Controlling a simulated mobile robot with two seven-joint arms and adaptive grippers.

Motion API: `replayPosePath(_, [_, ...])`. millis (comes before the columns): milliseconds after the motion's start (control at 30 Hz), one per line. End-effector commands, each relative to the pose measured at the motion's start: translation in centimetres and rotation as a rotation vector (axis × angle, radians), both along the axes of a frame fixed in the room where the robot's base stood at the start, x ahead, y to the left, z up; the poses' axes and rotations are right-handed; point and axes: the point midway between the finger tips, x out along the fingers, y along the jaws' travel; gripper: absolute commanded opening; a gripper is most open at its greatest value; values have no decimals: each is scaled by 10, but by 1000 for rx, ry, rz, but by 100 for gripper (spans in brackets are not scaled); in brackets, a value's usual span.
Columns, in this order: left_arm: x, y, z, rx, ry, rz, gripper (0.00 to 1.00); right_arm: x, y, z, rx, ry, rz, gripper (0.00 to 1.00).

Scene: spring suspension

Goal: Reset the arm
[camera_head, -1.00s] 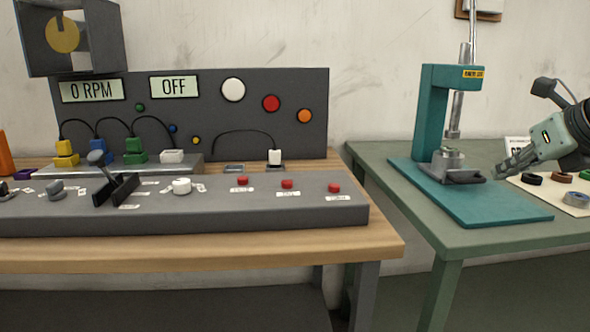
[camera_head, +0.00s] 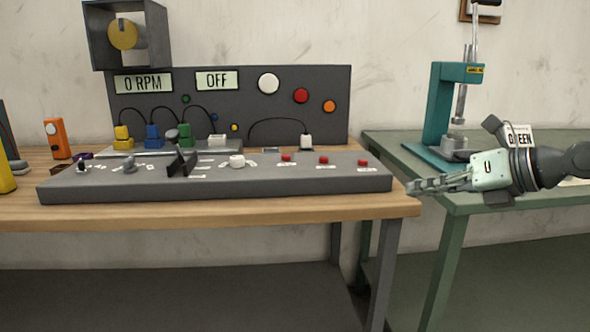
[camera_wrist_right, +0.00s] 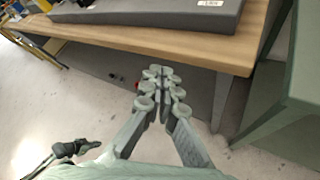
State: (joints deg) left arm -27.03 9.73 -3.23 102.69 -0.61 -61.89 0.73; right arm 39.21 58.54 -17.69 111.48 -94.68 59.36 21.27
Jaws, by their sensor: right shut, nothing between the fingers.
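My right gripper (camera_head: 412,187) is shut and empty. In the head view it comes in from the right and points left, in front of the gap between the wooden bench and the green table. In the right wrist view its fingers (camera_wrist_right: 160,78) are together with nothing between them, below the wooden bench's front edge. A grey and black arm part (camera_wrist_right: 75,149), which looks like my left gripper, shows small at the lower left of that view. Its fingers are too unclear to read. My left arm is not in the head view.
The wooden bench (camera_head: 250,213) carries a grey control console (camera_head: 300,184) with buttons and a panel reading 0 RPM and OFF. The green table (camera_head: 540,195) at right bears a teal press (camera_head: 438,105). Open floor (camera_wrist_right: 60,100) lies below the gripper.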

Motion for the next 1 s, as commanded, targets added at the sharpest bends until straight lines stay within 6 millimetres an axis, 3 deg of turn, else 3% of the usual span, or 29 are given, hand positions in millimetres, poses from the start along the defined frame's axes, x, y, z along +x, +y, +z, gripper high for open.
replayPosePath(33, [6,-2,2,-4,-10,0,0,-1,31,-8,172,12,45,0])
replayPosePath(133, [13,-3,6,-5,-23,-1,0,3,63,-4,545,20,51,0])
replayPosePath(233, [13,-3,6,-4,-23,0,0,16,58,-9,916,49,-54,0])
replayPosePath(300, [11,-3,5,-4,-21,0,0,29,36,-29,1158,83,-196,0])
replayPosePath(467, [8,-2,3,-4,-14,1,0,43,-24,-111,1522,175,-573,0])
replayPosePath(667, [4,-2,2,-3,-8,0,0,23,-73,-229,1726,294,-1002,0])
replayPosePath(867, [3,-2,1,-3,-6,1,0,-30,-95,-345,1802,427,-1412,0])
replayPosePath(1000, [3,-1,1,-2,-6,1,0,-83,-97,-419,1796,531,-1692,0])
